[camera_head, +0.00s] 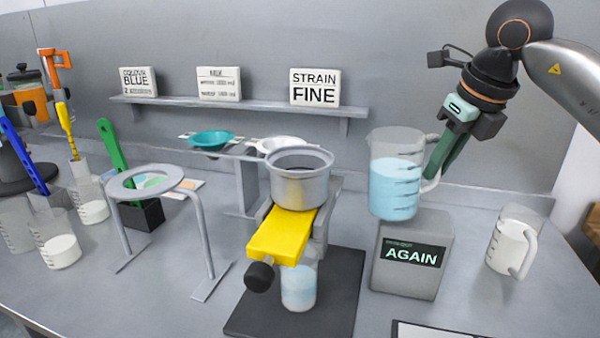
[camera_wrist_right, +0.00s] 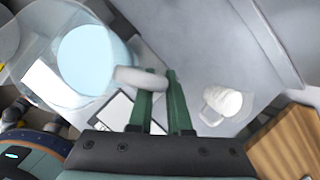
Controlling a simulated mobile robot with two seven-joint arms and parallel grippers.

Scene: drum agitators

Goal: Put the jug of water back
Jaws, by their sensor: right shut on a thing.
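The jug of water (camera_head: 396,190) is a clear jug with pale blue liquid, upright, in the head view. It appears at or just above the grey block marked AGAIN (camera_head: 392,276); I cannot tell whether it touches the block. My right gripper (camera_head: 436,168) is shut on the jug's handle, at the jug's right side. In the right wrist view the jug (camera_wrist_right: 85,55) is at upper left and its handle lies between the green fingers (camera_wrist_right: 160,90). My left gripper is not in view.
A jug of white liquid (camera_head: 511,247) stands right of the block. A metal pot (camera_head: 299,182) sits above a yellow lever (camera_head: 280,238) and a beaker (camera_head: 299,287) on a dark mat. A ring stand (camera_head: 146,182) and several beakers are at left. Signs stand on the shelf (camera_head: 240,108).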

